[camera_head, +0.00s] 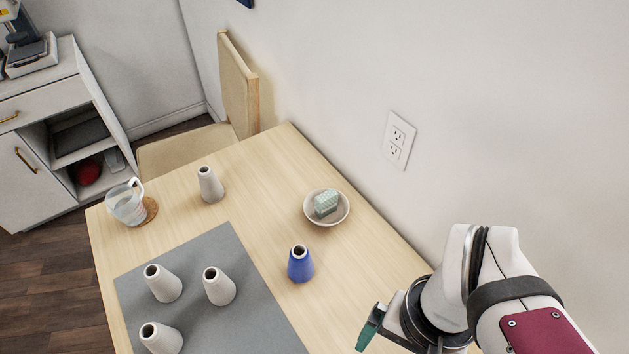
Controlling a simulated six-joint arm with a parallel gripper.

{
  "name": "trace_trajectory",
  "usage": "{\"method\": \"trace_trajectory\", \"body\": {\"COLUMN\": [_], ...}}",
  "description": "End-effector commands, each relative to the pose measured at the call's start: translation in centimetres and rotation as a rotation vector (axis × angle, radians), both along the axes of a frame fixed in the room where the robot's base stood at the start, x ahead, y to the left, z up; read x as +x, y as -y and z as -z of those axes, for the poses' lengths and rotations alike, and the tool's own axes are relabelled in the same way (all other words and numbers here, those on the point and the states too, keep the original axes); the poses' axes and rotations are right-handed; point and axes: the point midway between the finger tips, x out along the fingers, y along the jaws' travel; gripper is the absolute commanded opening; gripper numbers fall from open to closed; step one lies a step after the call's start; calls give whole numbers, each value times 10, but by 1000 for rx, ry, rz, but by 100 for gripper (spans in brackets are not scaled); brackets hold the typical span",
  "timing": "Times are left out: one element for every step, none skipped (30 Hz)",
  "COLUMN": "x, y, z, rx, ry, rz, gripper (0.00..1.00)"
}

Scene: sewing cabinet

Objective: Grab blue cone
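The blue cone (300,266) stands upright on the wooden table, just right of the grey mat's edge. It has a flat top with a dark hole. My gripper (372,327) is at the lower right, to the right of and nearer than the blue cone, and apart from it. Only a green finger part shows clearly; the rest of the gripper is hidden by the arm or cut off at the bottom edge, so its opening cannot be judged.
Several white cones stand about: three on the grey mat (255,317) and one white cone (210,185) behind it. A bowl (342,214) with a green block (326,203) sits behind the blue cone. A glass mug (125,206) is at left. The wall (450,120) borders the table's right side.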

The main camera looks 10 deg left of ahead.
Motion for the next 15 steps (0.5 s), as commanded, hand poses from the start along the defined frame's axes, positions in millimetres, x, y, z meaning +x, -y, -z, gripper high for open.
{"method": "trace_trajectory", "body": {"x": [1, 4, 12, 20, 31, 49, 62, 75, 90, 97, 102, 103, 101, 98, 92], "y": [3, 7, 11, 12, 11, 3, -7, -22, -47, -69, -91, -121, -141, -158, -177], "z": [8, 14, 21, 26, 31, 38, 44, 51, 61, 69, 78, 90, 99, 107, 117], "rx": [-76, -142, -245, -327, -412, -534, -630, -727, -861, -960, -1057, -1177, -1260, -1335, -1419], "ry": [-64, -107, -165, -206, -243, -288, -319, -345, -374, -394, -408, -421, -429, -434, -439], "rz": [-172, -311, -525, -699, -878, -1125, -1315, -1504, -1748, -1919, -2078, -2264, -2382, -2483, -2590], "gripper": [95, 95, 95, 95, 95, 95, 95, 95, 95, 95, 95, 95, 95, 95, 95]}}
